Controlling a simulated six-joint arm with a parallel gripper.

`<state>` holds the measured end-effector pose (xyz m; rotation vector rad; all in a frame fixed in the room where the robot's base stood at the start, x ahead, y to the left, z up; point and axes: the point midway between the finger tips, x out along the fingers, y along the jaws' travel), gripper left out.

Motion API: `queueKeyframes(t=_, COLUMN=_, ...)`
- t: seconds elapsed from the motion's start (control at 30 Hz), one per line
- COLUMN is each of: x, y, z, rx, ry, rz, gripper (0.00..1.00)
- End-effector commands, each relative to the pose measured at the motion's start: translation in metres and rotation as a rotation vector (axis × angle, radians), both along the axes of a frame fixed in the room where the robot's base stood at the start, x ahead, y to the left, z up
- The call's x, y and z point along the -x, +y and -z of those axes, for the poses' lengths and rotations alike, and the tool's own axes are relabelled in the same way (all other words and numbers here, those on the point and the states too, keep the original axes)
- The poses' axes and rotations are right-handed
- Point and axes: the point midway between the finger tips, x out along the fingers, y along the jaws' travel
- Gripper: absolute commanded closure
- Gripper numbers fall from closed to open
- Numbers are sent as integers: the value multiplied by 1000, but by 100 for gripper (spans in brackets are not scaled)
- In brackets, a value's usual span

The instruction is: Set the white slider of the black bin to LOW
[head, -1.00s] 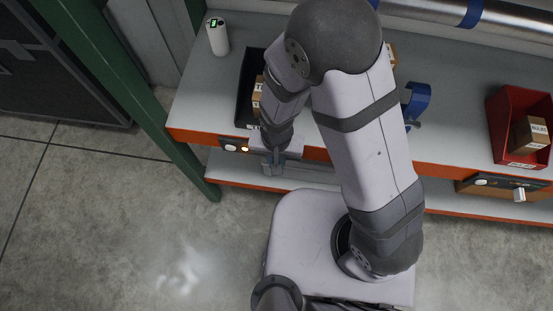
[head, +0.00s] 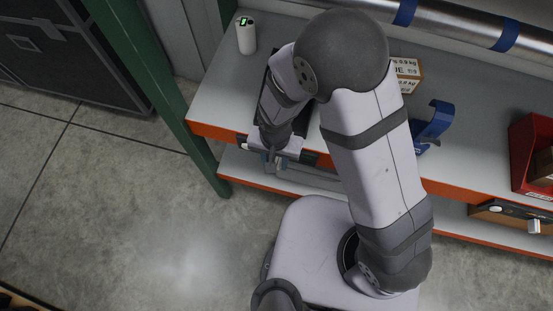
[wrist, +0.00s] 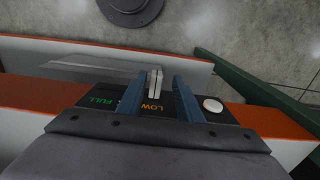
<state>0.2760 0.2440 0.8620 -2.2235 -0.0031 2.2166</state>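In the wrist view a black slider panel (wrist: 105,98) on the orange shelf edge carries a green FULL label at left and an orange LOW label (wrist: 151,107) at right. The white slider (wrist: 155,84) stands out by the LOW label, between the blue fingers of my gripper (wrist: 158,88). The fingers are open, with a gap showing on each side of the slider. In the head view my gripper (head: 275,167) is at the shelf's front edge below the black bin (head: 262,88). My arm hides most of that bin and its slider.
A round white button (wrist: 213,105) sits right of the fingers. A red bin (head: 524,165) with its own white slider (head: 534,226) stands at right. A blue holder (head: 434,125), a white cylinder (head: 246,36) and a green post (head: 160,90) are nearby.

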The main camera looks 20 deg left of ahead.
Motion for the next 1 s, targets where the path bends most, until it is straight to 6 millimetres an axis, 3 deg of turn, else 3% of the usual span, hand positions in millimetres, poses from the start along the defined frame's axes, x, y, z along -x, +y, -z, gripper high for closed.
queueKeyframes(t=0.37, x=0, y=0, z=-9, rx=0, ry=0, rz=0, gripper=67)
queueKeyframes(t=1.0, x=0, y=0, z=-70, rx=0, ry=0, rz=0, gripper=67)
